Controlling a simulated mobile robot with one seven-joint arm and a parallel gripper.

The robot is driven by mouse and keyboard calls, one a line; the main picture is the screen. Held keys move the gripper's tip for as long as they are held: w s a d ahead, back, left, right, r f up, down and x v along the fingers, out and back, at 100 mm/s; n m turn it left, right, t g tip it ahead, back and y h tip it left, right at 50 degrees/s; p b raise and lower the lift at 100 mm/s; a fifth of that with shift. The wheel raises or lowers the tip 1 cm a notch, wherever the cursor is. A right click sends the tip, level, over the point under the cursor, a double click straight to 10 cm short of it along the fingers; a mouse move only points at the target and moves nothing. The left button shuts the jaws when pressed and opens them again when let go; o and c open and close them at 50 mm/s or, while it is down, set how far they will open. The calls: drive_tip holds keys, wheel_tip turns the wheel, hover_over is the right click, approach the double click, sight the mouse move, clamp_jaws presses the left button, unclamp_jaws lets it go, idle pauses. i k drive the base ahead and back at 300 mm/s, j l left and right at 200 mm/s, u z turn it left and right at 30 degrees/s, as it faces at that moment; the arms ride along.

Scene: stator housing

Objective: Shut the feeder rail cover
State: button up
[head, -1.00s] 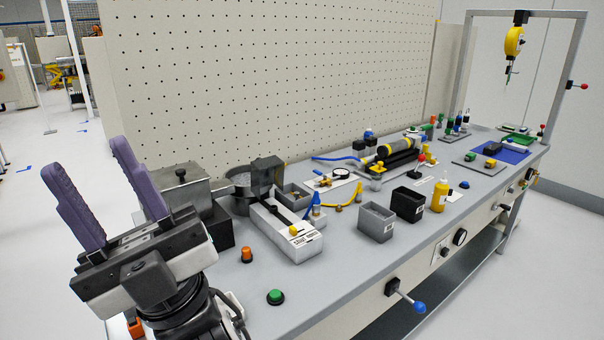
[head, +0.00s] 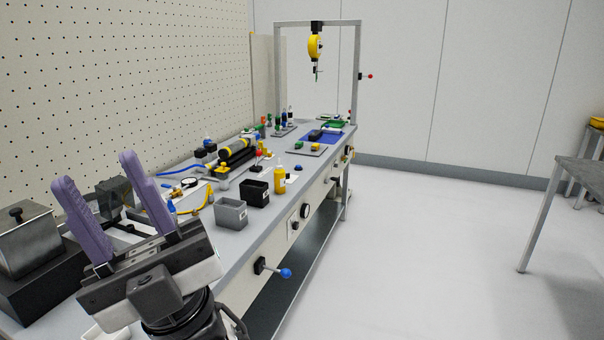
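My gripper (head: 96,172) stands in the left foreground of the head view, its two purple fingers pointing up and spread apart with nothing between them. It is nearer to me than the bench. Behind it, the feeder is mostly hidden. A dark grey upright part (head: 115,194) of it shows between the fingers, and a small white corner, perhaps of the rail base, shows at the bottom left (head: 100,333). I cannot tell from this view whether the rail cover is open or shut.
The bench (head: 235,262) runs away from me, with a grey bin (head: 231,214), a black bin (head: 255,194) and a yellow bottle (head: 280,176) along its edge. A blue-knobbed handle (head: 284,273) juts from its front. A grey table (head: 590,180) stands at right; the floor between is clear.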

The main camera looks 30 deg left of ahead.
sight(112, 194)
drive_tip(key=k+j+z, duration=0.1)
drive_tip(key=z, duration=0.25)
drive_tip(key=k+z, duration=0.2)
drive_tip(key=z, duration=0.15)
drive_tip(key=k+j+z, duration=0.1)
drive_tip(key=z, duration=0.25)
drive_tip(key=k+z, duration=0.7)
drive_tip(key=z, duration=0.15)
drive_tip(key=k+z, duration=0.4)
drive_tip(key=k, duration=0.4)
drive_tip(key=k+j+u, duration=0.35)
drive_tip(key=k+u, duration=0.15)
drive_tip(key=k, duration=0.2)
drive_tip(key=k+j+u, duration=0.2)
drive_tip(key=u, duration=0.25)
drive_tip(key=k+j+u, duration=0.4)
drive_tip(key=i+l, duration=0.05)
drive_tip(key=l, duration=0.05)
